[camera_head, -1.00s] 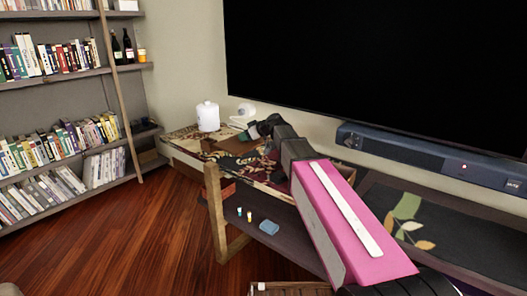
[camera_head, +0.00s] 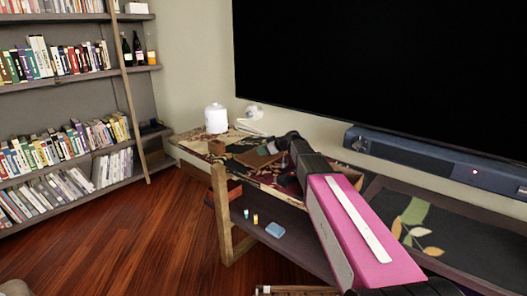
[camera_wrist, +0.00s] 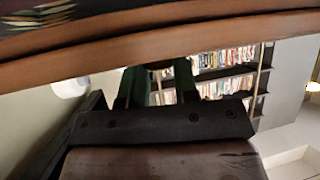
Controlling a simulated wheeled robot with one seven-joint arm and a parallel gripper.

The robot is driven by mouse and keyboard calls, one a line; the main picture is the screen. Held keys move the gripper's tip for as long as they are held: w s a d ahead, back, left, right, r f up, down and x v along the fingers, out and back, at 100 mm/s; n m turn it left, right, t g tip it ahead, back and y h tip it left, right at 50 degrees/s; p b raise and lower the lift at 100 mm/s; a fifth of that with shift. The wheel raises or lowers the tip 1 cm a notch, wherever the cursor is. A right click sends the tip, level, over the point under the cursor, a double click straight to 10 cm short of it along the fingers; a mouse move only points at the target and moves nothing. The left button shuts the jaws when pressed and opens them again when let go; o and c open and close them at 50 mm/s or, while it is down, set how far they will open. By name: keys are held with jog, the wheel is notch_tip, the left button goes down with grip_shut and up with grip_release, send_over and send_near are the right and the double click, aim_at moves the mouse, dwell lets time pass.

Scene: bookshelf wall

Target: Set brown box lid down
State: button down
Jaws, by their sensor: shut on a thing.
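The brown box lid (camera_head: 258,158) shows as a flat brown panel over the patterned cloth in the head view. My gripper (camera_head: 284,146) is shut on it at its right side. My arm hides part of that contact, and I cannot tell whether the lid touches the table. In the wrist view a dark bar of my gripper crosses the lower middle, and a brown wood surface fills the bottom; I cannot tell whether that surface is the lid. A small brown block (camera_head: 217,146) sits left of the lid.
A white jar (camera_head: 216,118) stands at the table's far left corner. A tan box (camera_head: 350,175) is partly hidden behind my arm. A wooden leg frame (camera_head: 222,212) and a lower shelf with a blue item (camera_head: 275,230) are in front. A TV (camera_head: 380,75) hangs behind.

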jog(key=shift+f, duration=0.55)
jog(key=c, duration=0.9)
grip_release()
jog(key=shift+o, duration=0.2)
jog(key=shift+r, duration=0.2)
jog(key=v, duration=1.2)
jog(key=shift+r, duration=0.45)
